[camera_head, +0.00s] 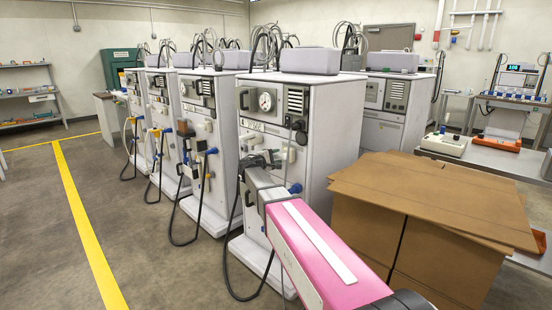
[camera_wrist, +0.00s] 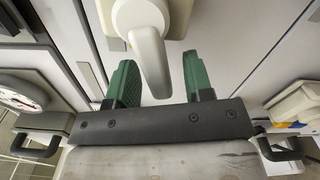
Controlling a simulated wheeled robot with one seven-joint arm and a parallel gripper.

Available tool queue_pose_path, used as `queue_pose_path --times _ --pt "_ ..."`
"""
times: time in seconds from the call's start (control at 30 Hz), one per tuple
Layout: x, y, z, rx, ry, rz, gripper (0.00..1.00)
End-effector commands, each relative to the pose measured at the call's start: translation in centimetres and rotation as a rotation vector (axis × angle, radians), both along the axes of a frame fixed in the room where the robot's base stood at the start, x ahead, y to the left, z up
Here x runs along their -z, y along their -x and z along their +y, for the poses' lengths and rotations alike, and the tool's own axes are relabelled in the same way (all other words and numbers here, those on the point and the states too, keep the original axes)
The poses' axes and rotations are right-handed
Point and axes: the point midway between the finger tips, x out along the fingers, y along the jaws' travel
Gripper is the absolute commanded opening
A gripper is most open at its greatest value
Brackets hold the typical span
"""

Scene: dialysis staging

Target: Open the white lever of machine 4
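A white lever (camera_wrist: 153,62) hangs from a rounded white hub (camera_wrist: 140,14) in the wrist view. My gripper (camera_wrist: 160,60) has its two green fingers apart, one on each side of the lever, with a gap visible on both sides. The lever's free end reaches down between the fingers toward the dark palm bar. In the head view my gripper (camera_head: 262,158) is up against the front of the nearest white machine (camera_head: 325,135), below its round gauge. My arm and gripper hide much of that area there. I cannot read a machine number.
Several similar machines, such as this one (camera_head: 208,120), stand in a row to the left with hanging dark hoses. Large brown cardboard boxes (camera_head: 430,195) stand close on the right of my arm. The floor at left, with a yellow line (camera_head: 85,230), is clear.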

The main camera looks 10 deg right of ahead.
Motion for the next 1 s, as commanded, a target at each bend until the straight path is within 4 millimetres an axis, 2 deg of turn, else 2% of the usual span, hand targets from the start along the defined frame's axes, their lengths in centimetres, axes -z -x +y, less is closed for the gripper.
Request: queue_pose_path --times 0.23,0.37,0.8,1.0 --pt "0.0 0.0 0.1 -0.001 0.001 0.000 0.47" --pt "0.0 0.6 0.8 -0.001 0.001 0.000 0.47" --pt "0.0 5.2 7.0 -0.002 0.000 0.000 0.47" --pt "0.0 6.2 8.5 -0.001 0.001 0.000 0.47"
